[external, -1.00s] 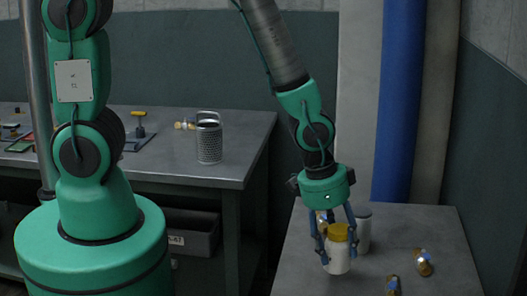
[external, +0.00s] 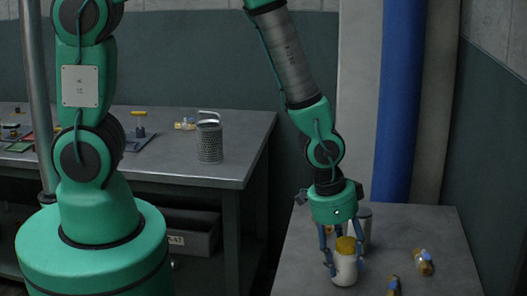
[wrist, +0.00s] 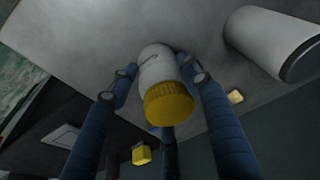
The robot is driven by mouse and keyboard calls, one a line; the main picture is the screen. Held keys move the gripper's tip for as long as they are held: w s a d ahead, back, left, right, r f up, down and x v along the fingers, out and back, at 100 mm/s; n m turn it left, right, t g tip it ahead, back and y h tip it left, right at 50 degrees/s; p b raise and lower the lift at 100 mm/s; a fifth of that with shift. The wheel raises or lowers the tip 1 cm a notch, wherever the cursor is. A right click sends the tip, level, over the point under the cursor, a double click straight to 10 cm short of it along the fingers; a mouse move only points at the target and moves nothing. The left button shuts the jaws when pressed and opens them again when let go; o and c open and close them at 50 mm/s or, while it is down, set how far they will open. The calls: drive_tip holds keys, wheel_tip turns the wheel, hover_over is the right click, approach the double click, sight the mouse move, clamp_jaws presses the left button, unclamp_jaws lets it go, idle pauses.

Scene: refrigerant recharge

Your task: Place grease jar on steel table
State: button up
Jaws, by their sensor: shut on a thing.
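The grease jar (external: 345,268) is white with a yellow lid. My gripper (external: 343,262) is shut on it, with blue fingers on its sides. The jar is upright at the front left of the grey table (external: 440,232) on the right, low over its top; I cannot tell whether its base touches. In the wrist view the jar (wrist: 168,88) sits between my fingers (wrist: 165,85), lid towards the camera. Part of the jar is hidden by the fingers.
A pale canister with a grey lid (external: 364,222) stands close behind the jar, partly hidden; it also shows in the wrist view (wrist: 270,40). Brass fittings (external: 423,263) lie to the right. Another grey table (external: 175,160) on the left holds a perforated metal container (external: 209,142).

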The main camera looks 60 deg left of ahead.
drive_tip(key=shift+f, duration=0.1)
drive_tip(key=shift+c, duration=0.2)
drive_tip(key=o, duration=1.4)
drive_tip(key=shift+p+v, duration=1.05)
drive_tip(key=shift+v, duration=5)
